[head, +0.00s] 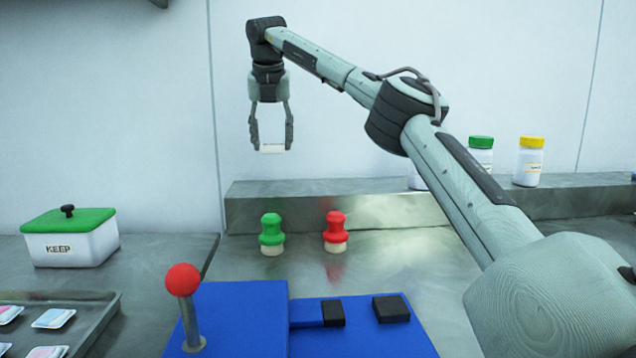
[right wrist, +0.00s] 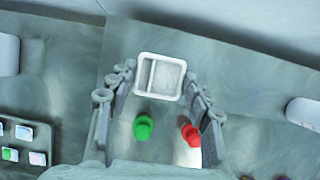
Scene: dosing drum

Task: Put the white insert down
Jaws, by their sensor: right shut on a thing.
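The white insert (head: 272,148) is a small white piece held between the fingertips of my right gripper (head: 271,140), high above the counter near the back wall. In the right wrist view the insert (right wrist: 160,76) is a square open tray with a divider, and the fingers of my right gripper (right wrist: 158,85) close on its two sides. Nothing touches the insert from below. My left gripper is in neither view.
A green stamp (head: 271,233) and a red stamp (head: 335,231) stand on the counter below. A blue base with a red-knobbed lever (head: 184,282) is in front. A green-lidded KEEP box (head: 70,238) and a tray of packets (head: 112,312) are left. Bottles (head: 529,161) stand on the back ledge.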

